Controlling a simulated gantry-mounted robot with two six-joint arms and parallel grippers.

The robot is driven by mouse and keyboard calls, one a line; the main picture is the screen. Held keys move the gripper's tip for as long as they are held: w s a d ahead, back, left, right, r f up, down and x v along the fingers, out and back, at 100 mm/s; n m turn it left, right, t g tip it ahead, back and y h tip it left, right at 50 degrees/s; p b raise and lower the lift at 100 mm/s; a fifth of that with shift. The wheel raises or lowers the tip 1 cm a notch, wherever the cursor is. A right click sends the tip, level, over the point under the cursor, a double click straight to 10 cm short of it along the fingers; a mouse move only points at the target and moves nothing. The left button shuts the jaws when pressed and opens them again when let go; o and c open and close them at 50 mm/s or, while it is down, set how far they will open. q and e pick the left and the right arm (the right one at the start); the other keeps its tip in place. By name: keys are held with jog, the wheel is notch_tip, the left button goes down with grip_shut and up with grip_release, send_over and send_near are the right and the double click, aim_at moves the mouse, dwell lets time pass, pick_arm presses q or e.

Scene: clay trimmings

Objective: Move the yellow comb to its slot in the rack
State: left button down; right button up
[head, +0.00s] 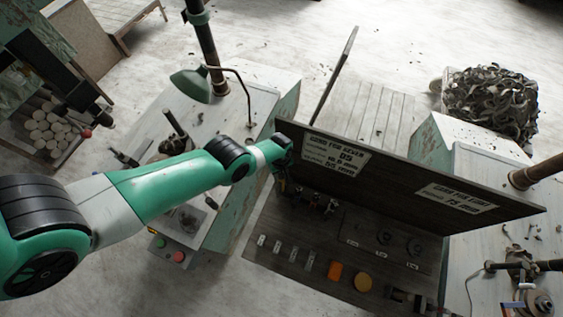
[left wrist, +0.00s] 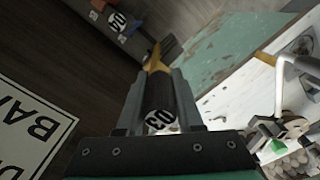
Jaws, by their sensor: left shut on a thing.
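In the left wrist view my left gripper (left wrist: 158,105) is shut on a dark-bodied piece with a yellow tip, which I take to be the yellow comb (left wrist: 154,60). A round white label reading 03 shows at its near end. A grey bar, likely the rack (left wrist: 135,42), lies beyond the fingertips with a round number label and small coloured squares; its slots are not clear. In the head view my left gripper (head: 283,172) is over the left back of the dark bench, at the upright board. My right gripper is not in view.
The dark bench (head: 300,285) has a tall back board (head: 400,180) with white signs. A green lamp (head: 192,84) stands on the white bench to the left.

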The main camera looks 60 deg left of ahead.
pick_arm(q)
jog(key=shift+f+b, duration=5)
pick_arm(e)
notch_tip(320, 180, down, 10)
pick_arm(q)
jog(key=shift+c, duration=2.4)
grip_release()
